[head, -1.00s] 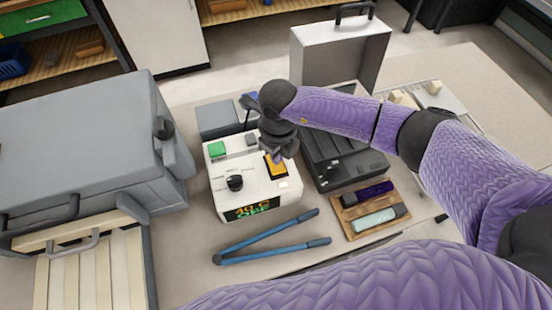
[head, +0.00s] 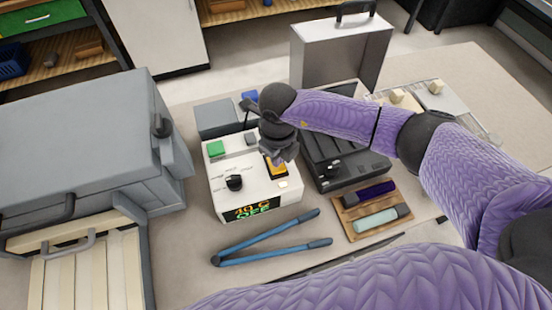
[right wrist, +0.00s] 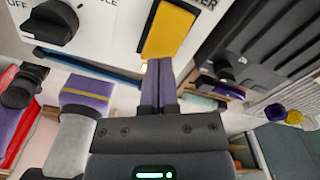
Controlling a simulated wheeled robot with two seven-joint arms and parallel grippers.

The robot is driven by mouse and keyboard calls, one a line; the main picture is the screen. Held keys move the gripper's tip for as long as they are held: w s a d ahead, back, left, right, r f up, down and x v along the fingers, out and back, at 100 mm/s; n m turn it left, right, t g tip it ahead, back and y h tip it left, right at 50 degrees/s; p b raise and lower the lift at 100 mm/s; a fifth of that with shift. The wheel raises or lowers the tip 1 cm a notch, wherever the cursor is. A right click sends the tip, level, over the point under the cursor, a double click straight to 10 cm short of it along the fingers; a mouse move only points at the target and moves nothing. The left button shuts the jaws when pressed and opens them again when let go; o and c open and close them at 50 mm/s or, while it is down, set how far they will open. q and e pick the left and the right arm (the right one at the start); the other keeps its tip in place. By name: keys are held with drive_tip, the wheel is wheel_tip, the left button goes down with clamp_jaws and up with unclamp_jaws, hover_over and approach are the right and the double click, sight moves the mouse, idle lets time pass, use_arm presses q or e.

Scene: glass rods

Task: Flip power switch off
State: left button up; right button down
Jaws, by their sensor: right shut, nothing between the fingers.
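The white control box (head: 226,199) stands on the table, with a yellow power switch (head: 276,168), a black knob (head: 234,183), a green button (head: 216,148) and a lit display (head: 252,209) that seems to read OFF in its lower line. My right gripper (head: 279,156) is over the box at the yellow switch and hides part of it. In the right wrist view the shut, empty fingertips (right wrist: 158,66) are at the near end of the yellow switch (right wrist: 169,30); I cannot tell whether they touch. The black knob also shows there (right wrist: 50,22).
Blue-handled tongs (head: 268,240) lie in front of the box. A wooden tray (head: 349,228) with two rods is at its right, beside a dark case (head: 345,181). A large grey furnace-like unit (head: 75,135) stands left. A silver case (head: 338,60) is behind.

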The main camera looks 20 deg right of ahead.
use_arm(q)
drive_tip(key=shift+d+f, duration=0.15)
drive_tip(key=shift+d, duration=0.05)
use_arm(e)
drive_tip(key=shift+f, duration=0.15)
use_arm(q)
drive_tip(key=shift+d+f, duration=0.15)
drive_tip(key=shift+d, duration=0.1)
use_arm(e)
drive_tip(key=shift+f, duration=0.2)
